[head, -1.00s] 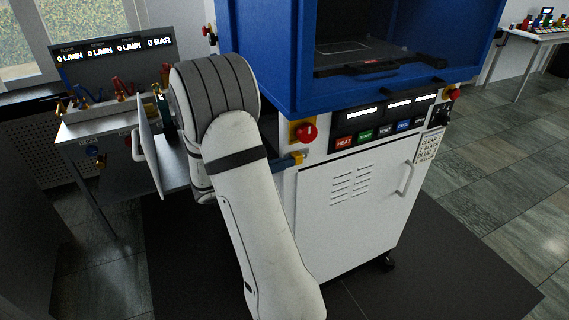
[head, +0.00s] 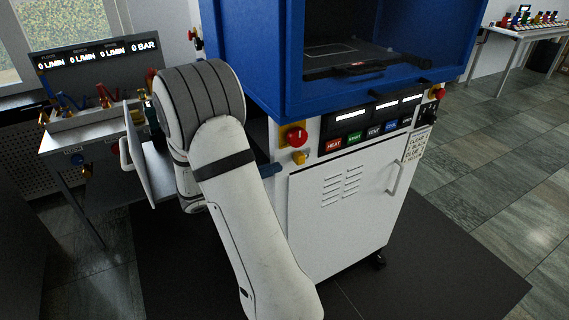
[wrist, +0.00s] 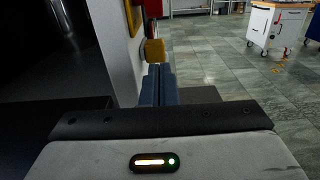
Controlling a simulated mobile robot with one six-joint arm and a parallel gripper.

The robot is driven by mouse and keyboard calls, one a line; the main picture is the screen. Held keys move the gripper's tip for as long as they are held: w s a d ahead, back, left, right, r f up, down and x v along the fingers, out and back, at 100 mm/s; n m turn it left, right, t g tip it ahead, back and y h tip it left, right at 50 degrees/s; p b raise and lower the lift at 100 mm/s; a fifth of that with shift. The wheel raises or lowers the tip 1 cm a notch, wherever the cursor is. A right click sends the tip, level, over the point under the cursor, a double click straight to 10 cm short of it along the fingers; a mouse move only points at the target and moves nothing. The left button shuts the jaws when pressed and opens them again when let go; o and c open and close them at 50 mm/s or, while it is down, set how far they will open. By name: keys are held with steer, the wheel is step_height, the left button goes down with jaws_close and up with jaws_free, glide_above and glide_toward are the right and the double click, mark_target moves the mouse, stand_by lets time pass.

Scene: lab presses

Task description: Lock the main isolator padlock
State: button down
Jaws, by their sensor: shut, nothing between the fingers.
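The yellow padlock (head: 300,157) hangs on the white press front, just below a red isolator knob (head: 295,136) on a yellow plate. In the wrist view, the padlock (wrist: 154,50) shows just beyond my fingertips, at the edge of the white panel. I cannot tell the state of its shackle. My gripper (head: 275,169) has blue fingers, shut and empty, a little left of the padlock with a gap between. In the wrist view, the shut fingers (wrist: 158,84) point toward the padlock.
The blue press housing (head: 345,85) overhangs the control panel. Lit buttons (head: 354,137) sit right of the knob. A white cabinet door (head: 345,205) lies below. A side bench (head: 75,135) with coloured fittings stands at left. Floor is open on the right.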

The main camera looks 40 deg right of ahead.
steer(key=w+a, duration=0.1)
steer(key=a, duration=0.8)
steer(key=shift+w+b, duration=0.3)
steer(key=s+a+r+m+y+p, duration=0.25)
steer(key=s+m+y, duration=0.6)
steer(key=s, duration=0.45)
steer(key=s+a+r+m+t+y, duration=0.3)
steer(key=s+a+m+t+y, duration=0.1)
steer(key=a+m+y, duration=0.3)
steer(key=a+t+y, duration=0.1)
steer(key=a+y, duration=0.1)
steer(key=a, duration=0.2)
steer(key=shift+s+a+r+t, duration=0.15)
steer(key=shift+a+r+t, duration=0.05)
steer(key=shift+t, duration=0.2)
steer(key=shift+m, duration=0.25)
